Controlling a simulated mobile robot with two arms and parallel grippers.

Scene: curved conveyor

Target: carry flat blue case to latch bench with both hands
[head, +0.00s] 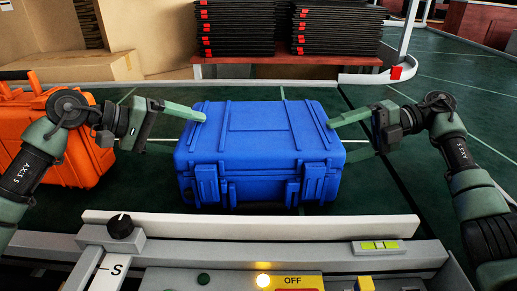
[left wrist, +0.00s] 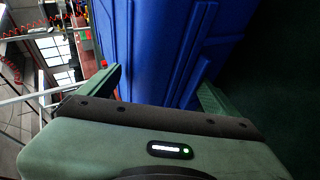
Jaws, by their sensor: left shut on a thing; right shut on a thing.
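The blue case (head: 258,145) is a boxy, ribbed case with two latches on its front face. It is in the middle of the head view, level, between my two grippers. My left gripper (head: 190,133) is shut on its left end, one finger over the lid's edge and the other partly hidden by the case. In the left wrist view the blue case (left wrist: 150,50) fills the space between the fingers. My right gripper (head: 338,140) is shut on its right end in the same way. I cannot identify the latch bench in these views.
An orange case (head: 88,150) stands at the left, close to my left arm. A pale rail (head: 250,226) and a control panel (head: 290,281) marked OFF run along the front. Stacked black trays (head: 235,30) and cardboard boxes (head: 80,65) stand behind. Green floor (head: 430,85) is clear at right.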

